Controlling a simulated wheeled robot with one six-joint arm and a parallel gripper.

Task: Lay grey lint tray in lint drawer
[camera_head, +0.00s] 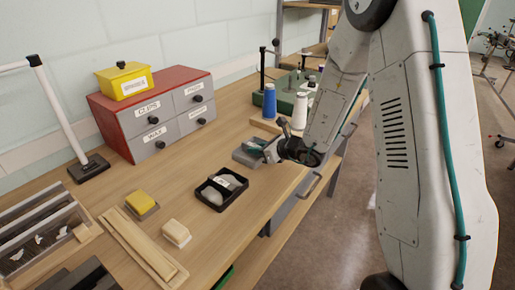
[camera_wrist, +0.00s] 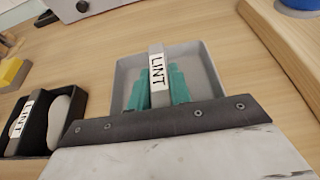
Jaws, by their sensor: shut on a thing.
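The grey lint tray (camera_wrist: 212,72) is a shallow square tray with an upright centre grip labelled LINT. In the wrist view my gripper (camera_wrist: 158,88) has its teal fingers on both sides of that grip. In the head view the tray (camera_head: 247,154) is at the bench's right part, under my gripper (camera_head: 264,150); I cannot tell whether it touches the wood. A black tray (camera_head: 208,200), also labelled LINT and holding pale lumps, sits to its left. It also shows in the wrist view (camera_wrist: 72,128). I cannot identify the lint drawer for certain.
A red cabinet (camera_head: 125,113) with shut, labelled grey drawers stands against the wall, a yellow box (camera_head: 125,83) on top. Blue (camera_head: 269,101) and white (camera_head: 299,112) thread cones stand behind my gripper. A metal handle (camera_head: 311,186) shows at the bench's front edge.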

